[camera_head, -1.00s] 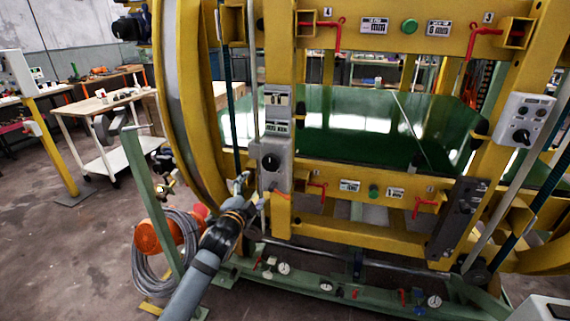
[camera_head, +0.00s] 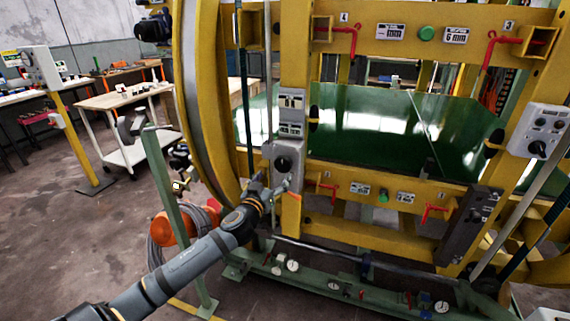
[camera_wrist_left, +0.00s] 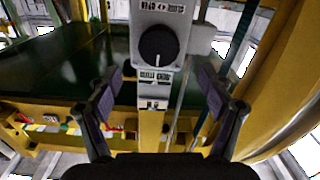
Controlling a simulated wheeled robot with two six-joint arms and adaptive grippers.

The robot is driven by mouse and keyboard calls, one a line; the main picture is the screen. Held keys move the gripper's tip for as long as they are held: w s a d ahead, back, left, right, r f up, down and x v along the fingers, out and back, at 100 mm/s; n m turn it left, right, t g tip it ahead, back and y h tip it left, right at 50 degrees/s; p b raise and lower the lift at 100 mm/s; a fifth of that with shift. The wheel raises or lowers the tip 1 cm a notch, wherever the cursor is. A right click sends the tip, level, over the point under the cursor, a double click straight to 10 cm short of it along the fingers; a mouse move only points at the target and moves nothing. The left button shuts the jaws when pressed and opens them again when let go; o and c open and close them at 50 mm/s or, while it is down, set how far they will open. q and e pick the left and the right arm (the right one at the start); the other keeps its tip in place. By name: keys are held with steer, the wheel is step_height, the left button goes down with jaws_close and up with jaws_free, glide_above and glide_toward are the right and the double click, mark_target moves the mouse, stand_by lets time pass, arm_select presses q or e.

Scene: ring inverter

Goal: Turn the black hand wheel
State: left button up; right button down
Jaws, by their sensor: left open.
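The black round hand wheel (camera_head: 283,164) sits on the front of a grey control box (camera_head: 268,153) on a yellow upright. It also shows in the left wrist view (camera_wrist_left: 158,46), above centre, on the grey box face. My left gripper (camera_head: 272,183) is open, just below the wheel in the head view. In the left wrist view its two fingers (camera_wrist_left: 160,84) stand apart on either side of the box's column, with nothing between their tips. The wheel lies beyond the tips; I see no contact. My right gripper is not in view.
The yellow frame (camera_head: 290,60) carries red levers and a green panel (camera_head: 370,130). A green post (camera_head: 170,200) and orange reel (camera_head: 180,228) stand left of my arm. A green base rail with gauges (camera_head: 350,290) runs below. Open floor (camera_head: 60,240) lies at left.

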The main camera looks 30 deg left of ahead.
mark_target(282, 165)
arm_select(q)
steer(key=p+x, duration=0.2)
steer(key=x, duration=0.6)
steer(key=shift+d+r, duration=0.1)
steer(key=shift+w, duration=0.5)
steer(key=shift+c, duration=0.5)
steer(key=c, duration=1.1)
steer(key=shift+o, duration=0.2)
steer(key=shift+m+p, duration=0.3)
steer(key=shift+m, duration=0.2)
